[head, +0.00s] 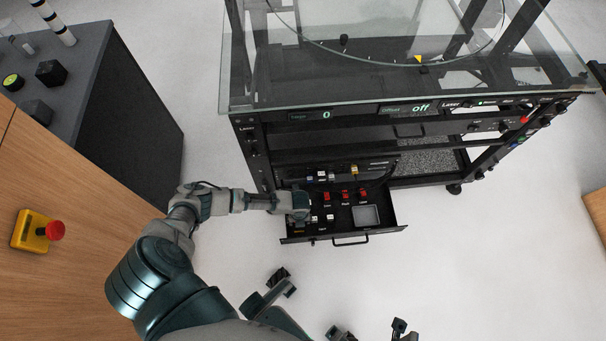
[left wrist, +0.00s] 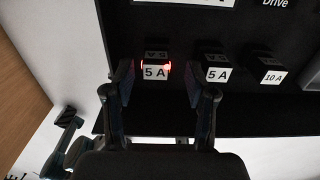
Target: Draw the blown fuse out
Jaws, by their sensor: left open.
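The blown fuse appears to be the black block labelled 5 A with a red glow on its edge (left wrist: 155,72). It stands in the drawer panel (left wrist: 180,115). My left gripper (left wrist: 166,86) is open, with one finger left of this fuse and the other to its right, near a second 5 A fuse (left wrist: 216,74). I see no clear contact. A 10 A fuse (left wrist: 269,76) stands farther right. In the head view my left gripper (head: 301,214) is over the left end of the open drawer (head: 383,233) and hides part of it.
The drawer holds red switches (head: 345,194) and a square grey recess (head: 366,215). The turntable rack with a glass top (head: 300,85) rises behind it. A wooden table with a red stop button (head: 55,231) is at the left. The floor in front is open.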

